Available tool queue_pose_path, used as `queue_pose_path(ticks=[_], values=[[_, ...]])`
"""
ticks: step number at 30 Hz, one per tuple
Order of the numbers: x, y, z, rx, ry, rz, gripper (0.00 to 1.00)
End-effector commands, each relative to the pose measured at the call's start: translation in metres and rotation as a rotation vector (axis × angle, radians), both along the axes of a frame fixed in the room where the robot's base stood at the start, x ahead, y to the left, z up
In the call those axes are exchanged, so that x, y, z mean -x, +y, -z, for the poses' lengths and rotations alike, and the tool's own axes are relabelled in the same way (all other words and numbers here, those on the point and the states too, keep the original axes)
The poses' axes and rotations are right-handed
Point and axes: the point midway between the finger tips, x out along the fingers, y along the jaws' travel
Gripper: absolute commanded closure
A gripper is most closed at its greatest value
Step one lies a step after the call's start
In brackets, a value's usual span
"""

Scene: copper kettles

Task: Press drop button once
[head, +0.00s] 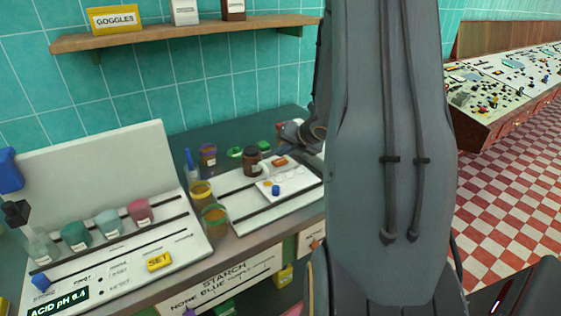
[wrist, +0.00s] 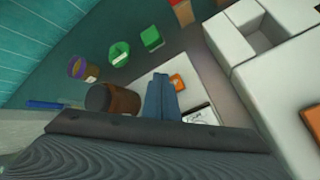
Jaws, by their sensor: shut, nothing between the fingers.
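My gripper (wrist: 161,76) is shut and empty in the wrist view, its two blue-grey fingers together over the white panel. An orange button (wrist: 177,82) lies just right of the fingertips. It shows as a small orange patch (head: 281,161) on the white panel in the head view. I cannot read a drop label on it. A white card with dark print (wrist: 200,116) lies beside the fingers, partly covered. In the head view my gripper (head: 292,134) is over the back of the panel, partly hidden by my arm. Contact with the button cannot be told.
A brown jar (head: 253,161) stands close by the fingers. Green items (head: 235,152), a purple-rimmed cup (head: 208,155) and amber cups (head: 201,193) stand nearby. A white block with a square recess (wrist: 257,37) is at the right. The station with coloured cups (head: 110,222) is at left.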

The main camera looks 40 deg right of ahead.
Motion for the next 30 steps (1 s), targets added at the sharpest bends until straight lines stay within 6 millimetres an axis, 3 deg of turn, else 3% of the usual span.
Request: queue_pose_path(ticks=[30], values=[[-0.0003, 0.0000, 0.0089, 0.000, 0.000, 0.000, 1.00]])
